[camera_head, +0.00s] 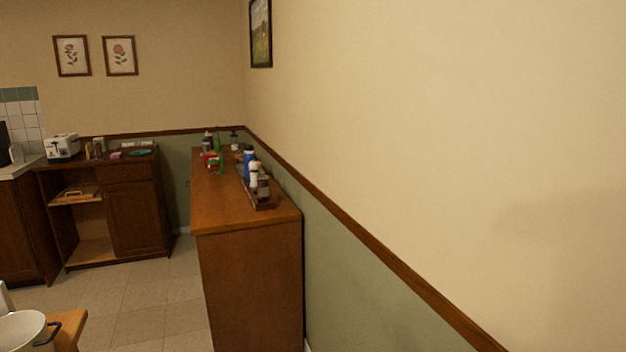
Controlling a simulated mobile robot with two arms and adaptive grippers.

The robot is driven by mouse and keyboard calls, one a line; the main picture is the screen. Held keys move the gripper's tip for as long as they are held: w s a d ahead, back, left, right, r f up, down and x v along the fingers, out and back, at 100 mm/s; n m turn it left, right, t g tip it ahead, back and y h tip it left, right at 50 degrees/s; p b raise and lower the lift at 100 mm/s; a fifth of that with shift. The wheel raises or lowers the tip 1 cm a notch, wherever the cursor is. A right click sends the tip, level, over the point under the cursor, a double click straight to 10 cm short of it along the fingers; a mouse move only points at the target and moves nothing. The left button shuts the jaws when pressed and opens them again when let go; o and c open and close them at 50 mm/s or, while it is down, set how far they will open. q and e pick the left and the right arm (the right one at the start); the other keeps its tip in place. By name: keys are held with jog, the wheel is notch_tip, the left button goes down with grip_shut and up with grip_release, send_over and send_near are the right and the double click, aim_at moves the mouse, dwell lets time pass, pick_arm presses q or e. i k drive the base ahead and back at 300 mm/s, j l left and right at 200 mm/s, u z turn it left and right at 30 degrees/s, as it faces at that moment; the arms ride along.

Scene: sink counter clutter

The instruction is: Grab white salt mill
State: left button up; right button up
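A small white upright item (254,174), which looks like the white salt mill, stands among other things near the wall side of a brown wooden counter (225,205). It is small in the view, so its exact shape is hard to tell. A blue bottle (249,156) stands just behind it, and a dark jar (264,187) stands close in front, to its right. These stand in or by a low brown tray (266,205). Neither of my grippers shows in the head view.
A green bottle and red items (211,159) are farther back on the counter. A cabinet with a white toaster (62,147) stands at the back left. A white pot (22,331) is at the lower left. The tiled floor (150,305) between is clear. A wall runs along the right.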

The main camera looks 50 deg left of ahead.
aim_at(253, 173)
jog(key=j+z, duration=0.3)
jog(key=j, duration=0.15)
jog(key=i+j+z, duration=0.1)
jog(key=j+z, duration=0.2)
jog(key=j, duration=2.3)
jog(key=j+u, duration=0.3)
jog(key=j, duration=0.2)
jog(key=i+j+u, duration=0.1)
jog(key=j+u, duration=0.2)
jog(key=j, duration=0.2)
jog(key=i+j+u, duration=0.1)
jog(key=j+u, duration=0.2)
jog(key=j, duration=0.2)
